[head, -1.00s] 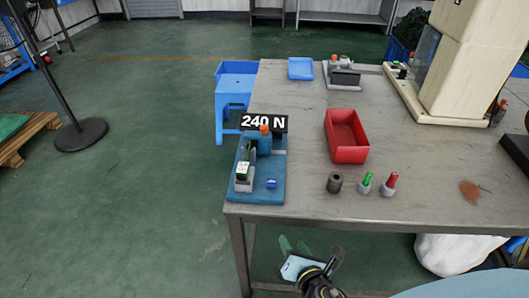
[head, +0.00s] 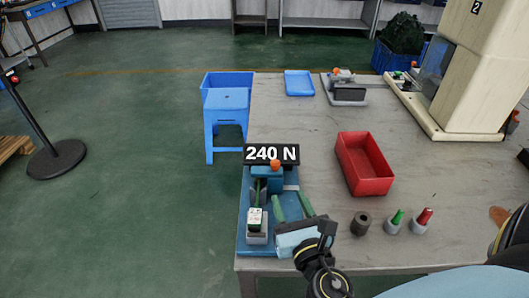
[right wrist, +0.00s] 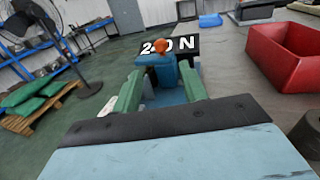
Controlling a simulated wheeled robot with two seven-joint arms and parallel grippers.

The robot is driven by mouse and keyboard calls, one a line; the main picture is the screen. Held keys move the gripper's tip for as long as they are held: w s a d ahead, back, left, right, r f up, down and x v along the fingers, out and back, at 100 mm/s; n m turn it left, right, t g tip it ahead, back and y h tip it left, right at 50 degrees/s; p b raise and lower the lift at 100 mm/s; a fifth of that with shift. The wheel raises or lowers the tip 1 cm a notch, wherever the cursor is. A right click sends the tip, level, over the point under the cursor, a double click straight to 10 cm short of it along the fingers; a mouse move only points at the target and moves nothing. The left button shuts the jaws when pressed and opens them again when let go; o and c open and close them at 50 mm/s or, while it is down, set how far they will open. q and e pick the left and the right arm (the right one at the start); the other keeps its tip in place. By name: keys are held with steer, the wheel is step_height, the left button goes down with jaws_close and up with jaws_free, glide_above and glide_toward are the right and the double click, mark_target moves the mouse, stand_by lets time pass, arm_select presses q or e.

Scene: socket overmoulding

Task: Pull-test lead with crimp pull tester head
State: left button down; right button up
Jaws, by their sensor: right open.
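The crimp pull tester (head: 245,236) stands at the table's front left corner. It has a blue base, a black sign (head: 271,154) reading 240 N and a blue head (head: 267,175) topped by an orange knob (head: 275,165). A white and green block (head: 255,218) sits on a grey mount at its front left. My right gripper (head: 287,195) is open over the right part of the base. In the right wrist view its green fingers (right wrist: 161,72) point at the blue head, apparently with nothing held between them. I cannot make out a lead. My left gripper is out of view.
A red bin (head: 366,180) stands right of the tester. A dark cylinder (head: 360,224), a green-topped holder (head: 394,222) and a red-topped holder (head: 421,221) line the front. A blue tray (head: 299,84) and a grey fixture (head: 347,92) lie farther back.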

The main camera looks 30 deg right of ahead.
mark_target(277, 167)
steer(key=x, duration=0.3)
steer(key=p+x, duration=0.1)
steer(key=x, duration=0.1)
steer(key=shift+d+r, duration=0.1)
steer(key=shift+r, duration=0.15)
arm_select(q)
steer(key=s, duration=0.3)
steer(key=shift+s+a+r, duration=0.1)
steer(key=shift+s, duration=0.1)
arm_select(e)
steer(key=x, duration=0.7)
steer(key=shift+w+f, duration=0.15)
steer(key=shift+w, duration=0.1)
jaws_close()
